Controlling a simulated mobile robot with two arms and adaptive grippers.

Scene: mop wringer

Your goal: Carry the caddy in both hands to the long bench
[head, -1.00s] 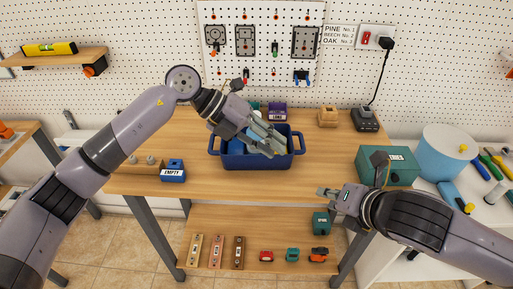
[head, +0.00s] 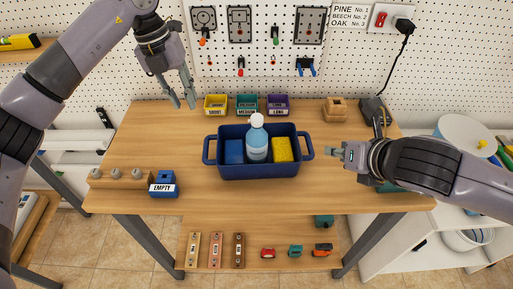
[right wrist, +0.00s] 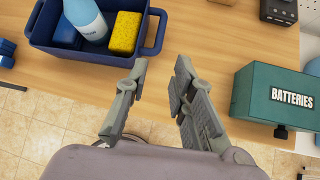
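The dark blue caddy (head: 258,172) stands on the wooden workbench (head: 225,200). It has a loop handle at each end. It holds a light blue bottle with a white cap (head: 257,140), a yellow sponge (head: 283,149) and a blue item (head: 234,152). My left gripper (head: 181,99) is open and empty, up and left of the caddy. My right gripper (head: 336,152) is just right of the caddy's right handle, apart from it. In the right wrist view its fingers (right wrist: 158,88) are spread and empty, and the caddy (right wrist: 85,62) is at upper left.
Small yellow, green and purple bins (head: 247,104) stand behind the caddy. A blue EMPTY block (head: 164,185) is at left. A green BATTERIES box (right wrist: 275,95) is right of my right gripper. A white side unit (head: 450,225) stands at right.

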